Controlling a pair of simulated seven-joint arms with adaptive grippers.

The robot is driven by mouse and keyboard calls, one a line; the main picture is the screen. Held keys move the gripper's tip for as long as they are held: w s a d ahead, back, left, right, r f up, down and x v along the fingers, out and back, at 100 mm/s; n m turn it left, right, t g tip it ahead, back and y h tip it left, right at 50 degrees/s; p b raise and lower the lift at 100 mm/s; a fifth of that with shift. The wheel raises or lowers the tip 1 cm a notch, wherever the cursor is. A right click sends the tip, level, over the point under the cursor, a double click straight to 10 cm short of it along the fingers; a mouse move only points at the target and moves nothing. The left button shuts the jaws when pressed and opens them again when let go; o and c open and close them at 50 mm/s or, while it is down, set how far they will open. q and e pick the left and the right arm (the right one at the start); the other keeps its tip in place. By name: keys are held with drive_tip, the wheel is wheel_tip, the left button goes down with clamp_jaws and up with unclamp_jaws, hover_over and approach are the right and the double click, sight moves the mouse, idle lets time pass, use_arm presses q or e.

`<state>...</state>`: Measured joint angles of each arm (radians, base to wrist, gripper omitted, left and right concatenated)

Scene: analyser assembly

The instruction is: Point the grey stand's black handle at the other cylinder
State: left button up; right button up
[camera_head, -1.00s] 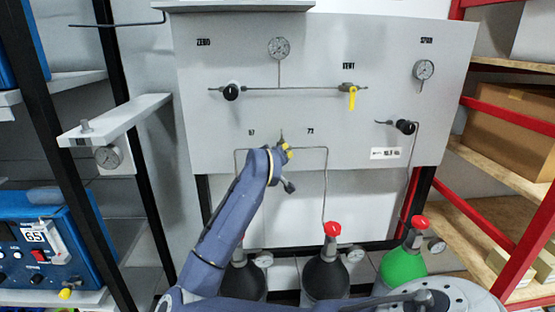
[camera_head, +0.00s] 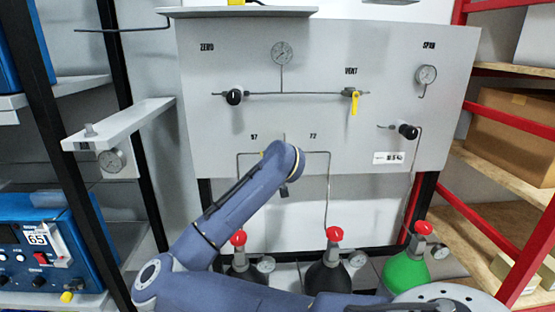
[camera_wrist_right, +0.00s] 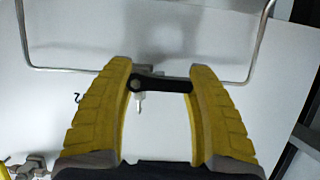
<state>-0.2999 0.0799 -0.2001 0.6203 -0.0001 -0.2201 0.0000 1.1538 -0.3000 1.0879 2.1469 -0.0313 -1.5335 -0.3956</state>
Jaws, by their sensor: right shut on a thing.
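The black handle (camera_wrist_right: 165,85) shows in the right wrist view, lying across the gap between the yellow fingers of my right gripper (camera_wrist_right: 161,76). The gripper is shut on it. A small grey stem (camera_wrist_right: 140,103) shows by the handle's left end. In the head view my right wrist hides the handle and most of the gripper; only the top of the grey stand (camera_head: 285,137) shows above it. Two dark cylinders with red caps, a left one (camera_head: 241,268) and a middle one (camera_head: 328,274), stand below the panel; my arm partly covers both. My left gripper is not in view.
The grey panel (camera_head: 330,50) carries gauges, a black knob (camera_head: 234,97) and a yellow lever (camera_head: 354,102). A green cylinder (camera_head: 404,270) stands to the right. A blue analyser (camera_head: 38,243) and a shelf bracket (camera_head: 118,125) are at left, red-framed shelves (camera_head: 500,180) at right.

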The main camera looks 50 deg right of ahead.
drive_tip(key=shift+s+f, duration=0.1)
drive_tip(key=shift+f, duration=0.3)
drive_tip(key=o, duration=1.3)
drive_tip(key=shift+r, duration=0.25)
drive_tip(key=shift+o, duration=0.2)
drive_tip(key=v, duration=1.2)
drive_tip(key=shift+r, duration=0.1)
